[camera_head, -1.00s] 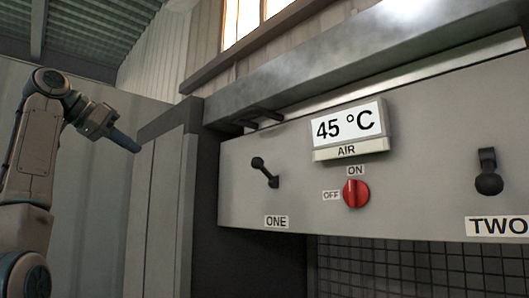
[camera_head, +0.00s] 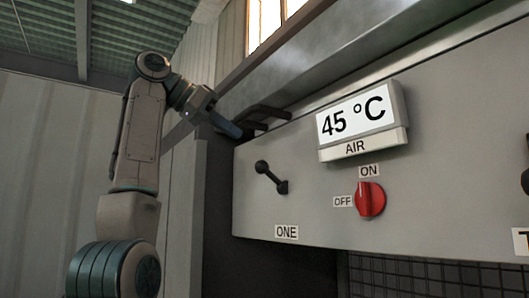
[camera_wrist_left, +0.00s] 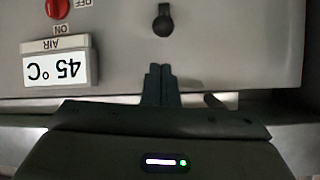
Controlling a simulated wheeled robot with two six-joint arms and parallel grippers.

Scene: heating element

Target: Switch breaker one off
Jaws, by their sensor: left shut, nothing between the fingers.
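Breaker one is a black lever (camera_head: 268,174) with a ball end, above the label "ONE" (camera_head: 287,232) on the grey panel. In the head view it slants up and left from its mount. In the upside-down left wrist view the lever (camera_wrist_left: 163,20) shows at the top middle, just beyond the fingertips. My left gripper (camera_head: 236,132) is shut and empty, above and left of the lever and apart from it. Its closed fingers also show in the left wrist view (camera_wrist_left: 160,72). My right gripper is not in view.
A display reading 45 °C (camera_head: 357,117), marked "AIR", and a red ON/OFF knob (camera_head: 370,199) are right of the lever. A dark handle-like bar (camera_head: 262,115) juts out at the panel's top left. A ledge runs above. The wall at left is clear.

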